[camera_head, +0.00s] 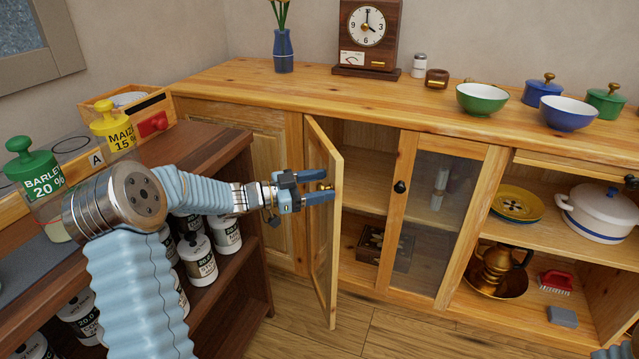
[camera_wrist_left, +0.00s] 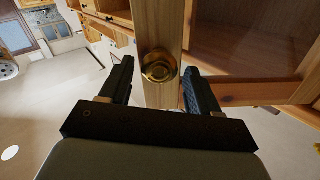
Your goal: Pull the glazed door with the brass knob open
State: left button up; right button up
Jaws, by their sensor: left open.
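The glazed door (camera_head: 327,285) stands swung well out from the cabinet, seen nearly edge-on, with its left side still at the frame. Its brass knob (camera_head: 325,186) is on the free edge stile; the wrist view shows the round knob (camera_wrist_left: 159,66) face-on. My left gripper (camera_head: 319,187) is open, one finger above and one below the knob in the head view. In the wrist view the left gripper's fingers (camera_wrist_left: 158,78) stand either side of the knob and stile, with gaps showing. My right gripper is not in view.
The cabinet opening (camera_head: 362,190) right of the door shows a shelf and a dark box (camera_head: 386,248) below. A second glazed door with a black knob (camera_head: 400,187) is shut. A brown shelf unit (camera_head: 262,283) with several canisters stands left, beneath my left arm.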

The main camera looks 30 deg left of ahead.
pick_arm(q)
jog(key=s+d+r+b, duration=0.1)
jog(key=s+d+r, duration=0.5)
jog(key=s+r, duration=0.6)
jog(key=shift+s+d, duration=0.2)
jog(key=shift+s, duration=0.1)
